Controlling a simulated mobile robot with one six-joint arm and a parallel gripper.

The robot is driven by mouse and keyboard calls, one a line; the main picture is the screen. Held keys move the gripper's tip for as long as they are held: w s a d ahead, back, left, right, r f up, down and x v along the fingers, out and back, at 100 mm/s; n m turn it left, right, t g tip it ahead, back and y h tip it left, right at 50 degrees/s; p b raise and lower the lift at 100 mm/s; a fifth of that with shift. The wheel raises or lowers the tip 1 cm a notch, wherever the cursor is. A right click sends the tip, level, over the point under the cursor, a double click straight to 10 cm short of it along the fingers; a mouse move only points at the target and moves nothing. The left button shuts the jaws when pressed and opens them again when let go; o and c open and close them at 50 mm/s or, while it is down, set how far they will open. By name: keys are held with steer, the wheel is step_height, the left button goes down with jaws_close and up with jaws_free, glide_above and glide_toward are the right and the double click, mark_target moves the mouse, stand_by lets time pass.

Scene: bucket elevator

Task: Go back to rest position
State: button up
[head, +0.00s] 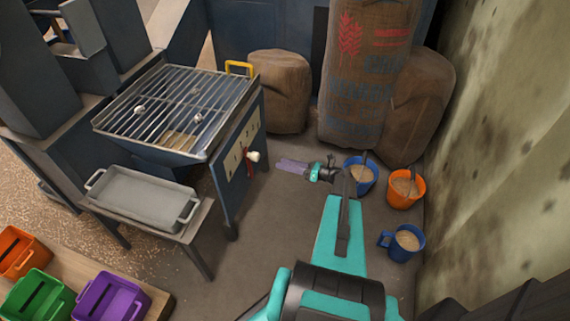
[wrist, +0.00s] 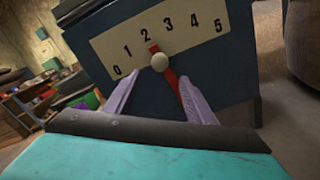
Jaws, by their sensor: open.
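My gripper (head: 281,166) is open and empty, its pale purple fingers pointing left toward the hopper's side panel. In the head view it is apart from the white knob (head: 254,156), with a small gap. In the wrist view, my gripper (wrist: 158,77) has its two fingers spread below and to either side of the knob (wrist: 160,62). A red pointer (wrist: 171,79) runs behind the knob on a dial plate (wrist: 196,36) numbered 0 to 5; its upper end is near the 2. My own teal arm reaches up from the bottom of the head view.
A blue machine with a metal grate (head: 175,110) stands left. A grey tray (head: 140,205) sits below it. Blue and orange mugs (head: 405,190) stand near my arm. Sacks (head: 278,88) stand behind, a wall at right. Coloured bins (head: 108,298) lie lower left.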

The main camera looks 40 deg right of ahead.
steer(key=a+f+n+g+y, duration=0.1)
steer(key=a+f+n+g, duration=0.2)
steer(key=a, duration=0.4)
steer(key=a+f+n+g+y, duration=0.1)
steer(key=a+f+n+g, duration=0.15)
steer(key=a, duration=0.55)
steer(key=s+a+f+n+g+h, duration=0.1)
steer(key=s+a+f+n+g, duration=0.25)
steer(key=a, duration=0.25)
steer(key=s+a+f+n+g, duration=0.25)
steer(key=s+a+n, duration=0.2)
steer(key=a, duration=0.25)
steer(key=s+a+f+n+g+h, duration=0.1)
steer(key=s+a+f+n+g, duration=0.25)
steer(key=a, duration=0.25)
steer(key=s+a+f+n+g+h, duration=0.1)
steer(key=s+a+n+g+h, duration=0.1)
steer(key=s+n+h, duration=0.5)
steer(key=s+a+n+g+h, duration=0.2)
steer(key=s+n+g+h, duration=0.1)
steer(key=s+n, duration=0.8)
step_height(320, 180, up, 13)
steer(key=n+p, duration=0.1)
steer(key=p, duration=1.1)
steer(key=shift+s+g+p, duration=0.15)
steer(key=shift+g+p, duration=0.15)
